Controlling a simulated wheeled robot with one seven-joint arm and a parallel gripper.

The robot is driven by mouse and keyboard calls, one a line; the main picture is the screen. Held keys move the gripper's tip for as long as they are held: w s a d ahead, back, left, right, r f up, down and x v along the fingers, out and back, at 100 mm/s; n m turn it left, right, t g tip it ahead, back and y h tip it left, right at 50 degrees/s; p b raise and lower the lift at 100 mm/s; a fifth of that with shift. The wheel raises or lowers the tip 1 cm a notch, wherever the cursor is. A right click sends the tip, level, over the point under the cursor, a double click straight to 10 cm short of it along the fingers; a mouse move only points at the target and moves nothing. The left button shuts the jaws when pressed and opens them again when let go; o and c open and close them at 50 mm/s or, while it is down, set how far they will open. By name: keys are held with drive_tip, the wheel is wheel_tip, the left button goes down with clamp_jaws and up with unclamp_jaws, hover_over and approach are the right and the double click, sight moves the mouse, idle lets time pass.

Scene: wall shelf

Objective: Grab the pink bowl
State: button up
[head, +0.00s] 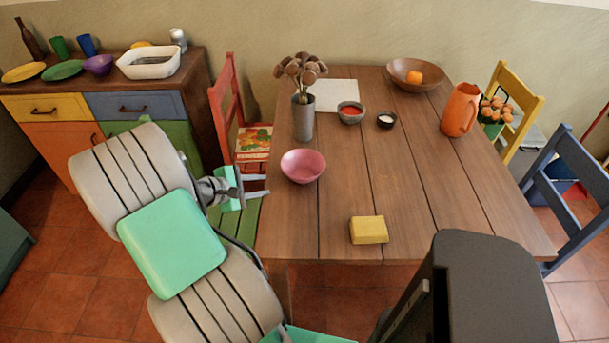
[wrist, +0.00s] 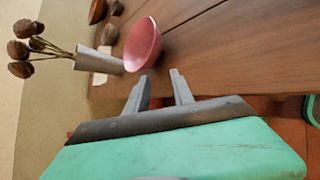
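The pink bowl (head: 303,166) stands upright on the wooden table (head: 340,215), near its left edge. It also shows in the wrist view (wrist: 143,45), beyond my fingertips and a little left of the gap between them. My gripper (head: 268,186) is just off the table's left edge, to the left of the bowl and apart from it. In the wrist view its two fingers (wrist: 160,77) are spread with nothing between them, so it is open and empty.
A grey vase (head: 303,118) with dried flowers stands behind the bowl. A yellow block (head: 369,230) lies to its front right. Small bowls (head: 351,113), (head: 386,121) stand further back. A red chair (head: 228,105) is at the table's left side. The table between bowl and block is clear.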

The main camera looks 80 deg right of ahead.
sight(310, 177)
drive_tip(key=s+d+g, duration=0.1)
drive_tip(key=s, duration=0.1)
drive_tip(key=s+d+n+g, duration=0.1)
drive_tip(key=s, duration=0.2)
drive_tip(key=s+d+n, duration=0.1)
drive_tip(key=s, duration=0.1)
drive_tip(key=shift+s+d+f+g+h, duration=0.15)
drive_tip(key=shift+d+f+g+h, duration=0.15)
drive_tip(key=shift+g+h, duration=0.1)
drive_tip(key=x, duration=0.7)
drive_tip(key=shift+s+d+r, duration=0.1)
drive_tip(key=shift+s+d, duration=0.05)
drive_tip(key=shift+s, duration=0.05)
drive_tip(key=shift+c, duration=0.3)
clamp_jaws()
